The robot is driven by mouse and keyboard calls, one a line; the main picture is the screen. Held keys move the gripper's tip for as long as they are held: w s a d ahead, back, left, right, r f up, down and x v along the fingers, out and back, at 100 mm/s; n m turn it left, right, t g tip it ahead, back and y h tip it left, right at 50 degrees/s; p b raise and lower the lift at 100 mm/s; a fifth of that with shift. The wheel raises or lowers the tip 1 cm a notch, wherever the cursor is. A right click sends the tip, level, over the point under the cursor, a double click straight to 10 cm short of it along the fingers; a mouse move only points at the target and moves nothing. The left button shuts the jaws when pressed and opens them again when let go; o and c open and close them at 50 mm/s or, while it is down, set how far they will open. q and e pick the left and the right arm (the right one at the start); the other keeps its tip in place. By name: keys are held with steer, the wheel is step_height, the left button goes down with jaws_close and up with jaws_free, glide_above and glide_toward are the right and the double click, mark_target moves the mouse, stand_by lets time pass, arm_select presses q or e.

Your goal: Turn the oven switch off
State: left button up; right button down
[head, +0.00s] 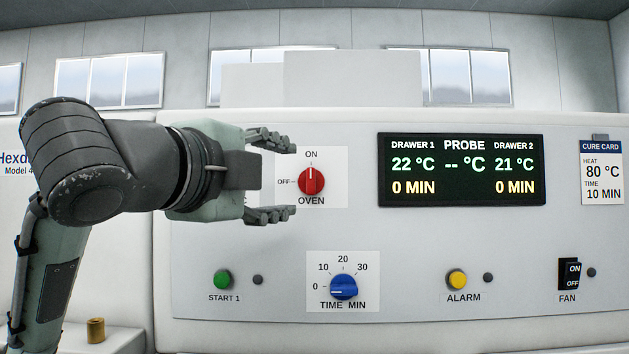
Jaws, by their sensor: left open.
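The red oven switch (311,181) is a round knob on a white label plate on the panel, in the middle left of the head view. Its white mark points up to ON; OFF is marked at its left. My left gripper (284,178) comes in from the left, open, with one finger above and one below the knob's height. Its fingertips show just left of the knob, and nothing is between them. I cannot tell how far the fingertips are from the panel. My right gripper is not in view.
The panel also carries a dark display (461,170), a blue time knob (344,287) set near 0, a green start button (222,279), a yellow alarm button (457,279) and a fan switch (569,274). A cure card (601,175) hangs at right. A small brass cylinder (96,330) stands lower left.

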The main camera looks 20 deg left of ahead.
mark_target(308, 182)
arm_select(q)
steer(key=w, duration=0.6)
steer(key=shift+d+p, duration=0.3)
steer(key=shift+d, duration=0.05)
steer(key=shift+w, duration=0.6)
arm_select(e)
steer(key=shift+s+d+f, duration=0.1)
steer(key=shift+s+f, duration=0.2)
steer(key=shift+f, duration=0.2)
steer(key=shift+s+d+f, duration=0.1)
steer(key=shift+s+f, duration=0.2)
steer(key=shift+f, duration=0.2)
arm_select(q)
steer(key=c, duration=1.2)
